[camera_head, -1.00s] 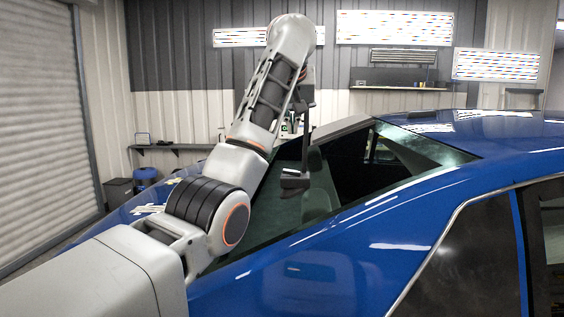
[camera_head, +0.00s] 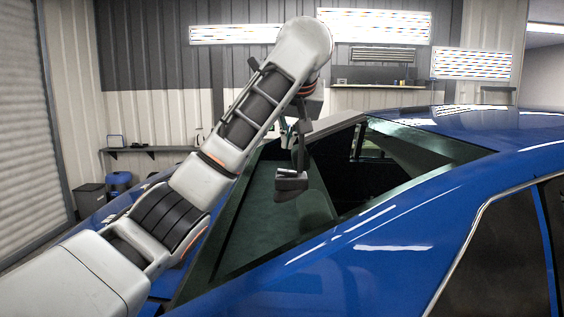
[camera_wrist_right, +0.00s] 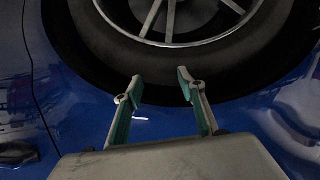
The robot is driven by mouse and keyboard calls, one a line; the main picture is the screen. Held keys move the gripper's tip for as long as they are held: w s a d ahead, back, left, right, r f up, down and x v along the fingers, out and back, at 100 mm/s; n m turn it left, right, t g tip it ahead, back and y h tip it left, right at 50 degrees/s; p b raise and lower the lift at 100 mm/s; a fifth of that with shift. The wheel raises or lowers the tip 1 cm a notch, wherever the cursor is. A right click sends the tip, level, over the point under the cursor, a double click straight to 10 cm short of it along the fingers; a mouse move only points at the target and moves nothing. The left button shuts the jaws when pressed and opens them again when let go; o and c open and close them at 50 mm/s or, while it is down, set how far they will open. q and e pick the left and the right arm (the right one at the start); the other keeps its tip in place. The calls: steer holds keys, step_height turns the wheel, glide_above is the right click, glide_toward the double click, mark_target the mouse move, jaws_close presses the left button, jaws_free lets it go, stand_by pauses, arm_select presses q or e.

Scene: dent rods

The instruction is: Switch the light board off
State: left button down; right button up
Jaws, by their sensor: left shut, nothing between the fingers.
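Several lit striped light panels hang on the back wall in the head view: a wide one at the left (camera_head: 235,34), a larger one at the upper middle (camera_head: 374,26) and one at the right (camera_head: 472,64). I cannot tell which is the light board, and I see no switch. My left gripper (camera_head: 289,130) is shut and empty, small and partly hidden below the raised wrist, over the car's windscreen area and well short of the wall. My right gripper (camera_wrist_right: 160,84) is open and empty in the right wrist view, its teal fingers apart.
A blue car (camera_head: 400,230) fills the right and front. Its wheel (camera_wrist_right: 178,45) is just beyond my right gripper. A shelf (camera_head: 378,86) and a low ledge (camera_head: 150,150) are on the back wall. Bins (camera_head: 90,200) stand at the left by a roller door (camera_head: 25,130).

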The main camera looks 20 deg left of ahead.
mark_target(284, 171)
steer(key=shift+s+d+f, duration=0.1)
arm_select(q)
steer(key=shift+w+f, duration=0.1)
steer(key=shift+w, duration=0.05)
steer(key=p+x, duration=0.4)
steer(key=x, duration=0.5)
steer(key=shift+w+a+f, duration=0.1)
steer(key=shift+w+f, duration=0.1)
steer(key=shift+f, duration=0.15)
arm_select(e)
steer(key=shift+s+d+r+g+h, duration=0.2)
steer(key=shift+s+d+r, duration=0.1)
steer(key=shift+d, duration=0.25)
steer(key=shift+s+d+r+g+h, duration=0.1)
steer(key=shift+s+d+r+h, duration=0.15)
steer(key=shift+d, duration=0.3)
arm_select(q)
steer(key=shift+w, duration=0.1)
